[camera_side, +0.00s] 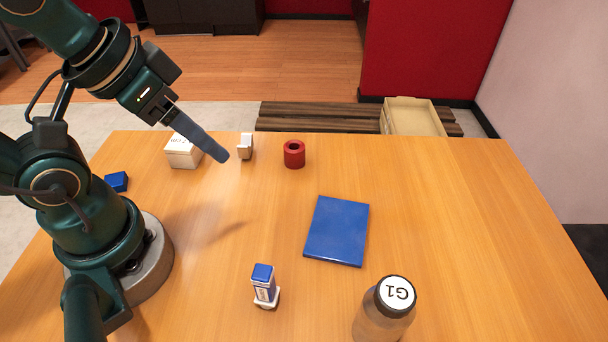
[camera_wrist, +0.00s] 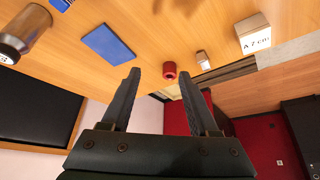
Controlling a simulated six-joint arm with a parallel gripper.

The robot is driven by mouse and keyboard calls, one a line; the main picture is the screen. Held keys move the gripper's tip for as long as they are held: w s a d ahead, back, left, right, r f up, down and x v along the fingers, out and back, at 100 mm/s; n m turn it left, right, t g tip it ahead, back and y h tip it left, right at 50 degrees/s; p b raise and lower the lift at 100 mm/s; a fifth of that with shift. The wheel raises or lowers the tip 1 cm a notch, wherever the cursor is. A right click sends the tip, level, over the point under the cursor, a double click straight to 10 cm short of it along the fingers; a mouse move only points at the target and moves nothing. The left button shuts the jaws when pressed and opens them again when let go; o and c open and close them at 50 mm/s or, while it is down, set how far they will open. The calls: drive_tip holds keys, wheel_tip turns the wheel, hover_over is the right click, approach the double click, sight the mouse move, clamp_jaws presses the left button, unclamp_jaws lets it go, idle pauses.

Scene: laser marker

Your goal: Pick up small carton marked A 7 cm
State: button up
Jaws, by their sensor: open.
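The small white carton (camera_side: 184,152) stands near the back left edge of the wooden table. In the wrist view the carton (camera_wrist: 253,36) shows at the upper right, with "A 7 cm" on its face. My gripper (camera_side: 222,157) is raised in front of the carton in the side view and hides part of it. In the wrist view my gripper (camera_wrist: 164,82) has its two fingers apart with nothing between them. The carton lies to the right of both fingers there, apart from them.
A small pale block (camera_side: 246,147) and a red ring-shaped piece (camera_side: 294,155) stand right of the carton. A blue plate (camera_side: 337,231), a blue-and-white device (camera_side: 264,286), a bottle marked G1 (camera_side: 385,312) and a blue block (camera_side: 116,182) are also on the table. The table's right side is clear.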

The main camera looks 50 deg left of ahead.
drive_tip(key=o, duration=0.4)
drive_tip(key=shift+o, duration=0.2)
